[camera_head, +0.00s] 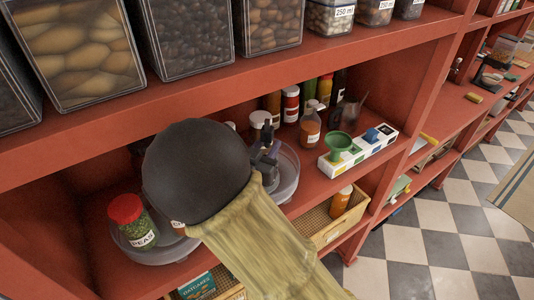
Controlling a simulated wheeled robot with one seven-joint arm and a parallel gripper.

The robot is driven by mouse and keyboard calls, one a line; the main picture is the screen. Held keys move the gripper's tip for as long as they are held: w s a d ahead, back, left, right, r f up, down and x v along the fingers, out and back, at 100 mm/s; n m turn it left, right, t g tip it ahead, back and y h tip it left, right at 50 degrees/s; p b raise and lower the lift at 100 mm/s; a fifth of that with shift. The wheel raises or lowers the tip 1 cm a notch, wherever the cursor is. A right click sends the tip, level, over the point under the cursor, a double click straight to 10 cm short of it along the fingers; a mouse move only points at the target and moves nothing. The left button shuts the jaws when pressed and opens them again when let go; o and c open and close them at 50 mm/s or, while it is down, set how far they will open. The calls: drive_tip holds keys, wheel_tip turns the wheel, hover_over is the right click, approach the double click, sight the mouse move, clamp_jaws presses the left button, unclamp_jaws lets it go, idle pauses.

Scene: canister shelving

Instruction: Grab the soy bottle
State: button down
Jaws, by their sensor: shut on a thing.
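My gripper (264,160) is small and dark in this view, just right of my round black arm joint, over a clear turntable (288,180). It is shut on a dark, narrow thing (267,131), mostly hidden; I cannot read a label or tell surely that this is the soy bottle. Behind it, a tall dark bottle (338,84) stands at the back of the shelf. An amber bottle with a white label (310,128) stands in front of that row. No label readable here says soy.
A red-lidded jar of peas (131,220) stands on a turntable at left. A white box with a green funnel (357,153) is at right. Large clear canisters (75,50) line the shelf above. A wicker basket (330,231) sits below. The checkered floor (450,220) is clear.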

sight(266, 123)
wheel_tip(266, 123, up, 8)
drive_tip(key=shift+r+b, duration=0.1)
drive_tip(key=shift+b, duration=0.7)
